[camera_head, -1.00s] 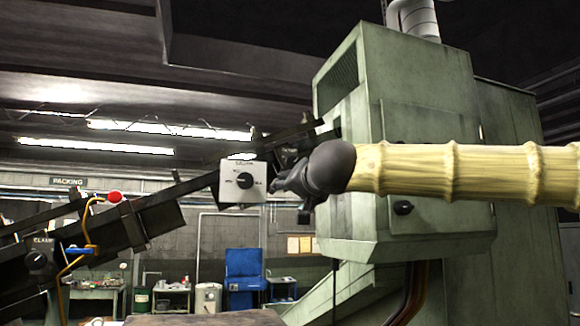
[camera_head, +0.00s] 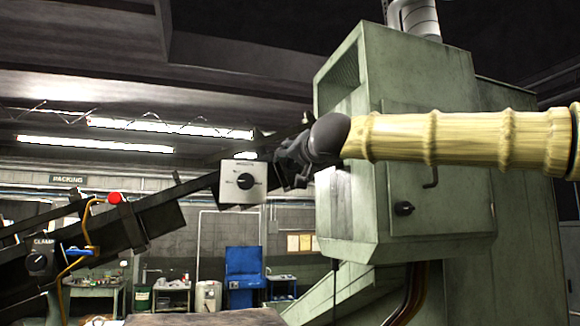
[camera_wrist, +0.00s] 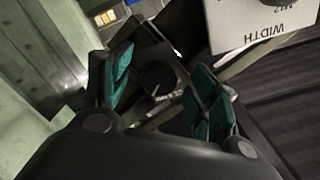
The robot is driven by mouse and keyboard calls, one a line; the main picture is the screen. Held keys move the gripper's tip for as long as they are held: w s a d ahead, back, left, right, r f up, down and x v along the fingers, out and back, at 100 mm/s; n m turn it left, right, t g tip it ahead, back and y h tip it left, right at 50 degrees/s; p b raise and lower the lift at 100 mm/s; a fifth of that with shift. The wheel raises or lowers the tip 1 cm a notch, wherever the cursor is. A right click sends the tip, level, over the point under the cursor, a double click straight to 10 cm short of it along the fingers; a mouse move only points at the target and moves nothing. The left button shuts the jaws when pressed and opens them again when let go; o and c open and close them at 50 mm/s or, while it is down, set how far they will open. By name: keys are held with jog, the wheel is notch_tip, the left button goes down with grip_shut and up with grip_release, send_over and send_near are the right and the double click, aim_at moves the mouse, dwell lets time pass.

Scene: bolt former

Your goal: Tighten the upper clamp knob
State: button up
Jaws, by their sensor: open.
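A dark round knob (camera_wrist: 158,80) with a pale pointer mark shows in the wrist view, on a dark block; it looks like the upper clamp knob. My gripper (camera_wrist: 156,90) is open, with teal pads on either side of the knob. A gap shows between the pads and the knob, and I cannot tell how deep the fingers reach. In the head view my gripper (camera_head: 284,172) is at the upper end of the sloping rail, beside the white dial panel. It hides the upper knob there.
The white panel (camera_head: 237,184) with a black dial, marked WIDTH in the wrist view (camera_wrist: 275,22), is close beside my gripper. The dark rail (camera_head: 165,215) slopes down left to a lower knob (camera_head: 38,262) under a CLAMP label. A green machine cabinet (camera_head: 350,190) stands right.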

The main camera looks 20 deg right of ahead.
jog(key=shift+m, duration=0.5)
jog(key=m+b, duration=0.1)
jog(key=m, duration=0.1)
jog(key=m+b, duration=0.1)
jog(key=m, duration=0.1)
jog(key=shift+s+f, duration=0.1)
jog(key=shift+f, duration=0.2)
jog(key=shift+r+m+b, duration=0.1)
jog(key=shift+m+b, duration=0.4)
jog(key=shift+m, duration=0.6)
jog(key=shift+r+m+b, duration=0.15)
jog(key=shift+m+b, duration=0.5)
jog(key=shift+m, duration=1.05)
jog(key=shift+r, duration=0.1)
jog(key=shift+c, duration=0.2)
